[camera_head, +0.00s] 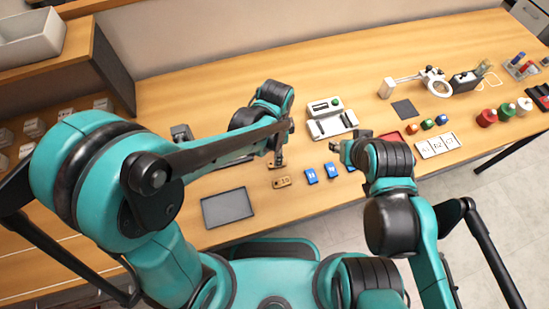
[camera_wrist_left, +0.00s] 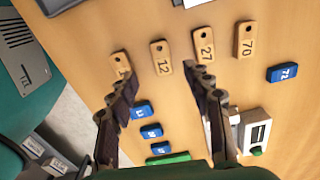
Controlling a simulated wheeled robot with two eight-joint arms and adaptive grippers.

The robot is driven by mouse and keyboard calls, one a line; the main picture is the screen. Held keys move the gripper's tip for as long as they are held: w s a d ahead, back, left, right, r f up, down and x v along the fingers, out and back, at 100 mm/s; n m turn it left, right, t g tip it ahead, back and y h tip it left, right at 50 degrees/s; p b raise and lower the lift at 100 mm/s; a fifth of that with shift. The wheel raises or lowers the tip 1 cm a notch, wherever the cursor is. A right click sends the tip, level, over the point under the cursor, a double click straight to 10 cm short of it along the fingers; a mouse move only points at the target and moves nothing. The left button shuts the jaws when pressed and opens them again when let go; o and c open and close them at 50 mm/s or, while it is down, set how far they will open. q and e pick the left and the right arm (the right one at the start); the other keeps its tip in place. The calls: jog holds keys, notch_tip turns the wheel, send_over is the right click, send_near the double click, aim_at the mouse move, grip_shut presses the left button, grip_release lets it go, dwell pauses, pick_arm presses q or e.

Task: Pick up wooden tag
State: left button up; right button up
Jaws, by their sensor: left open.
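Several wooden tags with numbers and a hole lie flat on the table in a row. In the left wrist view I see tag 12 (camera_wrist_left: 162,58), tag 27 (camera_wrist_left: 205,43), tag 70 (camera_wrist_left: 245,40) and one partly covered tag (camera_wrist_left: 120,64) by the left finger. In the head view one wooden tag (camera_head: 282,182) is clear and another (camera_head: 277,165) lies by my gripper. My left gripper (camera_head: 279,159) points down over the tags. Its fingers (camera_wrist_left: 158,78) are spread and empty. My right gripper (camera_head: 345,149) is near the table's middle, its fingers too small to judge.
Blue tags (camera_head: 311,176) lie right of the wooden ones; one blue tag (camera_wrist_left: 282,72) lies apart in the wrist view. A dark tray (camera_head: 227,208) is at the front left. A white device (camera_head: 331,120) stands behind. Coloured round pieces (camera_head: 487,117) are at right.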

pick_arm(q)
notch_tip(320, 180, down, 7)
jog(key=b, duration=0.2)
jog(key=shift+w+b, duration=0.15)
jog(key=shift+b, duration=0.15)
jog(key=shift+r, duration=0.1)
jog(key=c, duration=0.9)
